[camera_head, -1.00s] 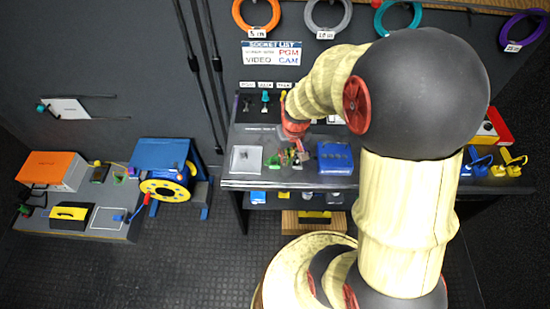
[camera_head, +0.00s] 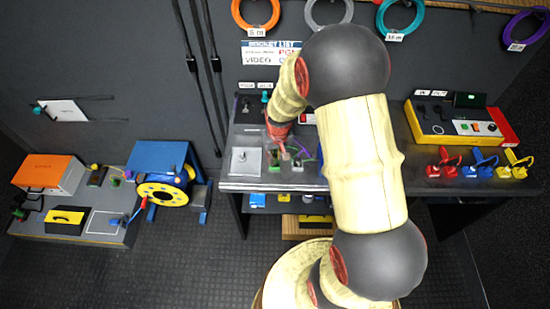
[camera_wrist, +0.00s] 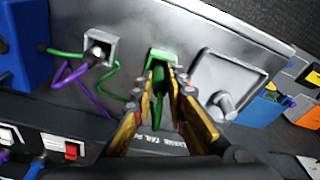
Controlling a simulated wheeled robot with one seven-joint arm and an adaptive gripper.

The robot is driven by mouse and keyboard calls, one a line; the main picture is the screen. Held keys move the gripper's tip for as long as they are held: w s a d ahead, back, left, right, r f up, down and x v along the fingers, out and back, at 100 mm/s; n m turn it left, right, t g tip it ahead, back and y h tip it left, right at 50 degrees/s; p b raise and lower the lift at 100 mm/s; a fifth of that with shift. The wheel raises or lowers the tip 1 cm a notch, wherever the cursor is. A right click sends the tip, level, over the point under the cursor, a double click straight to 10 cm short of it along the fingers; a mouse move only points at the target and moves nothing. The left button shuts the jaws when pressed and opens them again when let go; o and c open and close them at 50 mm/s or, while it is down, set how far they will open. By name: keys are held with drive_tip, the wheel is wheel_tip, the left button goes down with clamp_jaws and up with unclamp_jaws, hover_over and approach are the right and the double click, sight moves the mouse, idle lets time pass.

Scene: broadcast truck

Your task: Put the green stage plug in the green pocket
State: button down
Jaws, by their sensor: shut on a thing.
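My gripper (camera_wrist: 165,92) is shut on the green stage plug (camera_wrist: 160,110), which is largely hidden between the fingers in the wrist view. A green pocket (camera_wrist: 163,58) with a dark opening stands on the grey bench top, right at the fingertips. I cannot tell whether the plug touches the pocket or is inside it. In the head view my gripper (camera_head: 284,152) is low over the bench, beside a small green thing, and the plug cannot be made out there.
A grey box (camera_wrist: 98,50) with green and purple cables stands left of the pocket in the wrist view. A grey plate with a knob (camera_wrist: 226,88) is close on the right. In the head view, a console (camera_head: 455,128) and coloured clamps stand at the bench's right.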

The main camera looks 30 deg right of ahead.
drive_tip(key=shift+f, duration=0.35)
drive_tip(key=shift+f+b, duration=0.2)
drive_tip(key=shift+b, duration=0.15)
drive_tip(key=c, duration=1.8)
unclamp_jaws()
drive_tip(key=shift+o, duration=0.2)
drive_tip(key=shift+r, duration=0.1)
